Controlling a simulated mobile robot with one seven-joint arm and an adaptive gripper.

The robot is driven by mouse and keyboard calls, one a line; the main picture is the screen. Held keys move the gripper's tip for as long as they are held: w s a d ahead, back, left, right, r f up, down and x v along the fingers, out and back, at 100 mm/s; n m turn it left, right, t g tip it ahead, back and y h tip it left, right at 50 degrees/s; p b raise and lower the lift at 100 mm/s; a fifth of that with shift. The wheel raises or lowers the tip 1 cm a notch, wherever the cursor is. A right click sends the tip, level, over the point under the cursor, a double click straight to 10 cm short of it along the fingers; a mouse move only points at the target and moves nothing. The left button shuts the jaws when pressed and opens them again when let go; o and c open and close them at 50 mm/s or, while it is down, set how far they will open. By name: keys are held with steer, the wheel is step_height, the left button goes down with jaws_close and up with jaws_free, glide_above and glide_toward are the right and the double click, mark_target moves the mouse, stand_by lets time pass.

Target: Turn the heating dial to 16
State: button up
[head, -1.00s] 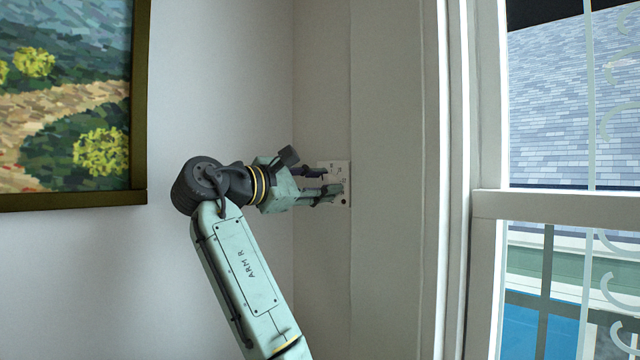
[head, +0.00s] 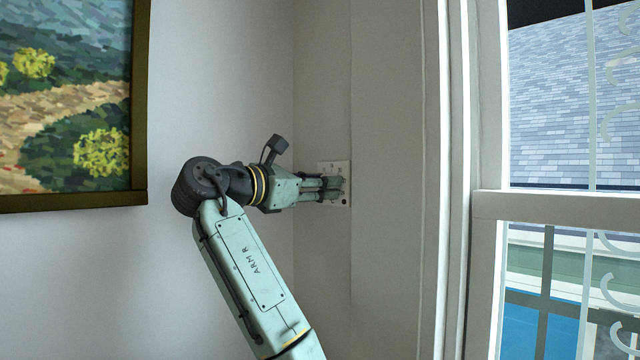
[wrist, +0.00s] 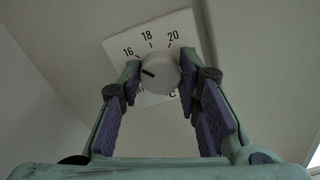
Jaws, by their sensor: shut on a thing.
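The heating dial (wrist: 160,72) is a round white knob on a pale plate (wrist: 113,44) marked 16, 18 and 20, with a °C sign partly hidden below. The dial's dark pointer line aims left and slightly up, a little below the tick at 16. My gripper (wrist: 159,76) is shut on the dial, one finger on its left and one on its right. In the head view my gripper (head: 334,187) reaches the plate (head: 342,167) from the left and hides the dial.
A framed painting (head: 139,100) hangs on the wall at left. A white-framed window (head: 486,205) stands at right. The wall (head: 385,110) between plate and window is bare.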

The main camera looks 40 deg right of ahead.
stand_by(0.3)
steer(key=o, duration=1.1)
steer(key=shift+o, duration=0.2)
steer(key=s+a, duration=0.1)
steer(key=a, duration=1.1)
steer(key=shift+s+d, duration=0.1)
